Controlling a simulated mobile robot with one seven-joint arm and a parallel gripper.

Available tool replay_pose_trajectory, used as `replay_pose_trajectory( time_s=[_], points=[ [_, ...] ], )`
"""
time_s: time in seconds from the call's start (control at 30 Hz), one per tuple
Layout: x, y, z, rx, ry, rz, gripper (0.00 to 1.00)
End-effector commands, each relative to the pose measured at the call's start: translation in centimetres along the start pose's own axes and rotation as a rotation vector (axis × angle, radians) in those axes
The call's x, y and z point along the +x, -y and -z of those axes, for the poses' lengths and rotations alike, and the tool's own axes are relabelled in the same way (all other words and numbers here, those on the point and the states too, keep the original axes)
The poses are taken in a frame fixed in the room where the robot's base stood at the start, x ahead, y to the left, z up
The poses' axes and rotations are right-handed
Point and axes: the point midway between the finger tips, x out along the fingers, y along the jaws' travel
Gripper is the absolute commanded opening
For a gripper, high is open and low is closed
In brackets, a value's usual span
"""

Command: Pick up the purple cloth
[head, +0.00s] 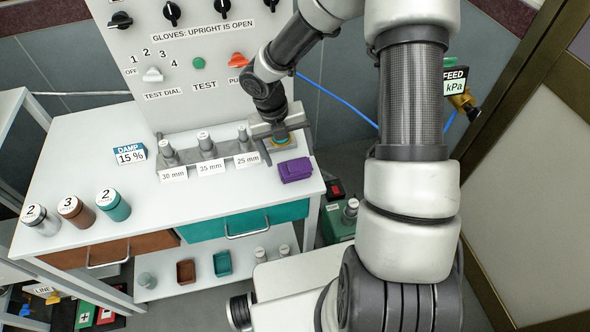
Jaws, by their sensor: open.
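The purple cloth (295,170) lies folded in a small block on the white table, near its right front corner. My gripper (268,150) is just behind and left of the cloth, beside the right end of the grey rack. It points down toward the table and looks apart from the cloth. The jaws are open, and I see nothing held between them; the fingertips are small and partly hard to make out.
A grey rack (190,162) with several metal posts and size labels stands left of my gripper. A control panel (215,60) rises behind it. Several numbered canisters (76,210) stand at the table's left. The table's middle front is clear.

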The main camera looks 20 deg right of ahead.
Motion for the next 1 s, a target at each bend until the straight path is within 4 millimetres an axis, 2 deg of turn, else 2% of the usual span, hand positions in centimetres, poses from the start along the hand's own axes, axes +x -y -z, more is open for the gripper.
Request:
replay_pose_trajectory(
  time_s=[0.1,0.23,0.57,0.73,0.87,0.9,1.0],
  points=[
    [2.1,0.0,0.3,-0.001,-0.004,-0.001,0.81],
    [3.8,0.0,0.2,-0.002,-0.002,0.0,0.81],
    [4.5,0.1,0.2,-0.001,0.0,0.001,0.81],
    [4.5,0.1,0.2,-0.001,0.0,0.001,0.53],
    [4.4,0.1,0.2,-0.001,0.0,0.001,0.5],
    [4.4,0.1,0.2,-0.001,0.0,0.001,0.47],
    [4.4,0.1,0.2,-0.001,0.0,0.001,0.46]
  ],
)
